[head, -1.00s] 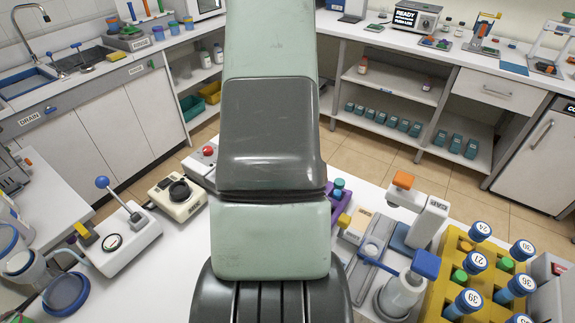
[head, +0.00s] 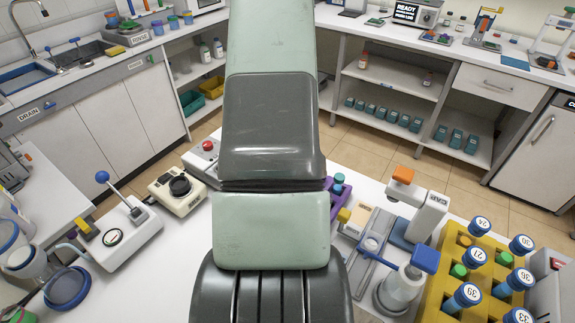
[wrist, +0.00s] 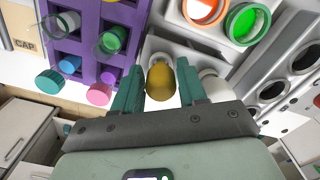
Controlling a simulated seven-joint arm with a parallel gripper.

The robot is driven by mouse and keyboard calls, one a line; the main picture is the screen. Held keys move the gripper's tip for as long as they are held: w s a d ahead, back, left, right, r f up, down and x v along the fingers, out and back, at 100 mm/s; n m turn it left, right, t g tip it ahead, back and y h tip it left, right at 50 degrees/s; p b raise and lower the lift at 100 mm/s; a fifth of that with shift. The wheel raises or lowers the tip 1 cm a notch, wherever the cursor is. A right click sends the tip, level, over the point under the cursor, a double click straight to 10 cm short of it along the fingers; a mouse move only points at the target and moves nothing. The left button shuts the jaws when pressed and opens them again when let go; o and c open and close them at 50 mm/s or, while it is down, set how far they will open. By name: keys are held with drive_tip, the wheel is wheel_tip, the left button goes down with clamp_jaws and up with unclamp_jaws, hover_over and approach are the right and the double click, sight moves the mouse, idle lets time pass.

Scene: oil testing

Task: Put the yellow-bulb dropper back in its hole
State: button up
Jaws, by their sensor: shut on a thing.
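The yellow bulb of the dropper (wrist: 160,82) shows in the wrist view between the two teal fingers of my gripper (wrist: 161,74). My gripper is shut on it. Below the bulb, the rest of the dropper is hidden, and I cannot tell whether its tip is in a hole. A pale block (wrist: 153,48) lies around and behind the bulb. A white rounded piece (wrist: 213,76) is just right of the right finger. In the head view my arm hides the gripper and the dropper.
A purple rack (wrist: 110,76) with colored caps stands left of the gripper, close to the left finger. Orange (wrist: 199,10) and green (wrist: 246,24) cups stand ahead to the right. A yellow rack (head: 451,250) of numbered tubes is at the right of the table.

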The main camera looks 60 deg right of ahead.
drive_tip(key=shift+f, duration=0.1)
idle(0.7)
drive_tip(key=o, duration=0.7)
drive_tip(key=shift+o, duration=0.2)
